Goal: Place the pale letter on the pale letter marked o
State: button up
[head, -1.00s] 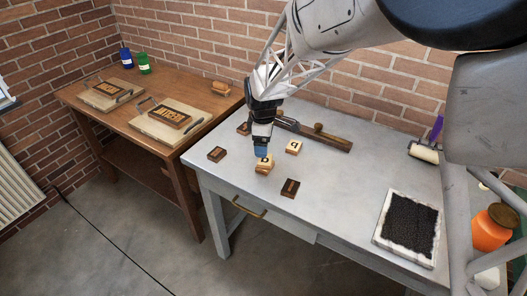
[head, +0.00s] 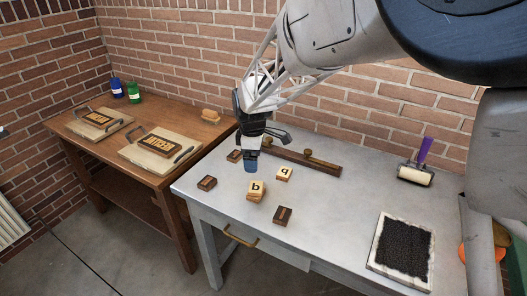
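A pale letter block (head: 257,186) with a dark letter like a b on its top sits on another pale block (head: 253,195), making a small stack on the grey metal table. The lower block's marking is covered. Another pale letter block (head: 284,174), with a mark like a q or b, lies on the table to the right and behind the stack. My gripper (head: 251,168) points down with its blue fingertips just above and behind the stack in the picture, apparently clear of it. Whether the fingers are parted cannot be made out.
Dark letter blocks (head: 207,183) lie around the stack, one (head: 282,215) in front and one (head: 234,156) behind. A wooden bar (head: 318,163) lies at the back. An ink slab (head: 403,245) and a roller (head: 415,174) are at right. A wooden bench (head: 100,150) stands left.

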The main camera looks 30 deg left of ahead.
dwell(0.4)
jog(key=s+d+r+m, duration=0.1)
jog(key=d+r+m, duration=0.3)
jog(key=d, duration=0.7)
jog(key=s+d+r+m+t, duration=0.1)
jog(key=d+r+m, duration=0.25)
jog(key=d, duration=0.85)
jog(key=s+d+r+m, duration=0.1)
jog(key=d+r+m, duration=0.3)
jog(key=d, duration=0.7)
jog(key=s+d+m+t, duration=0.1)
jog(key=s+d+m, duration=1)
jog(key=s+d, duration=0.8)
jog(key=d, duration=0.3)
jog(key=shift+s+r+t, duration=0.3)
jog(key=shift+s+r, duration=0.1)
dwell(1.6)
